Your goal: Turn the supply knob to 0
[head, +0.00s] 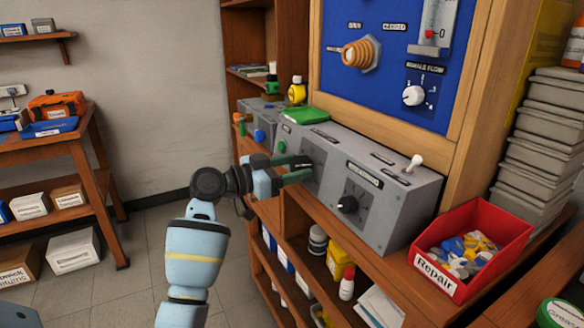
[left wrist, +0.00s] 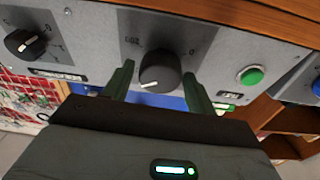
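A black knob (left wrist: 160,72) with a white pointer line sits on a dark plate of the grey console (head: 400,200). Its pointer aims to the lower left in the left wrist view. My left gripper (left wrist: 158,82) is open, with one green finger on each side of this knob and narrow gaps showing. In the head view the left gripper (head: 297,170) reaches the console front and hides this knob. A second black knob (head: 348,204) is on the console to the right; it also shows in the left wrist view (left wrist: 25,43). I cannot read which is labelled supply.
A green button (left wrist: 251,75) is beside the gripped-at knob. A white toggle switch (head: 414,162) stands on the console top. A red Repair bin (head: 490,227) is at the right. The blue panel (head: 385,85) with a white knob (head: 413,96) rises behind.

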